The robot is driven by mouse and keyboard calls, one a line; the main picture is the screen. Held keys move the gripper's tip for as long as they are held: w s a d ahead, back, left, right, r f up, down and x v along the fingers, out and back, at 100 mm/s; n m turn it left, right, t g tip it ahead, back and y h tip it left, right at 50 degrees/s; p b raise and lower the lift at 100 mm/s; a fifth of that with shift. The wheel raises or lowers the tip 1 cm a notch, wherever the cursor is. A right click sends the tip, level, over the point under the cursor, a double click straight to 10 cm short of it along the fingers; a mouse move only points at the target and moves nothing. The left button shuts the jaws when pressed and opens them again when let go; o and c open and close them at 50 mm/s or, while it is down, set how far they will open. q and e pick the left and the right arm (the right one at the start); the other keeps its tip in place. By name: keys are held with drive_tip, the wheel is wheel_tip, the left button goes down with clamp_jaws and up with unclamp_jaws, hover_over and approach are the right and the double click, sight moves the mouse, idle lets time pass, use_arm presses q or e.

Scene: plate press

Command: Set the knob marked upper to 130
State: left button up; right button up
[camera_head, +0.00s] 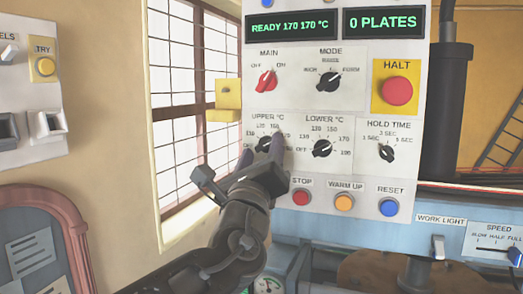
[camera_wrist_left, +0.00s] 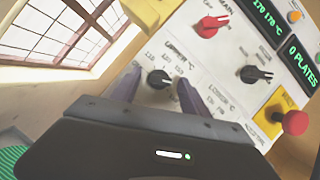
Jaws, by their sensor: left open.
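The control panel (camera_head: 340,100) has a black knob under the label UPPER °C (camera_head: 264,143), with its dial marks partly hidden by my left gripper. In the left wrist view the UPPER knob (camera_wrist_left: 158,79) shows between my two fingers. My left gripper (camera_head: 262,154) is open, its fingers on either side of the knob; I cannot tell whether they touch it. The exact knob setting is hard to read. The display (camera_head: 291,25) reads READY 170 170 °C. My right gripper is not in view.
The LOWER knob (camera_head: 322,148) is close on the right, and the red MAIN knob (camera_head: 266,81) is above. A yellow block (camera_head: 228,100) juts from the panel's left edge. STOP (camera_head: 301,197), WARM UP (camera_head: 344,202) and the red HALT button (camera_head: 397,91) are nearby.

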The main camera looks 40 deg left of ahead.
use_arm(q)
drive_tip(key=shift+c, duration=0.4)
clamp_jaws()
drive_tip(key=shift+n+y, duration=0.3)
drive_tip(key=shift+n, duration=0.3)
drive_tip(key=n+g+b, duration=0.1)
drive_tip(key=n, duration=0.1)
drive_tip(key=n+g+b, duration=0.1)
drive_tip(key=n, duration=0.1)
drive_tip(key=shift+d+y, duration=0.15)
drive_tip(key=shift+y, duration=0.25)
drive_tip(key=n+g+b, duration=0.1)
drive_tip(key=n, duration=0.3)
drive_tip(key=shift+w+r+g, duration=0.1)
drive_tip(key=shift+g, duration=0.3)
drive_tip(key=n+g, duration=0.1)
drive_tip(key=n, duration=0.3)
drive_tip(key=shift+r+b, duration=0.2)
drive_tip(key=shift+b, duration=0.1)
drive_tip(key=n+g+h, duration=0.1)
drive_tip(key=n, duration=0.2)
drive_tip(key=shift+r+n+h, duration=0.1)
drive_tip(key=shift+n+h, duration=0.2)
drive_tip(key=shift+n, duration=0.1)
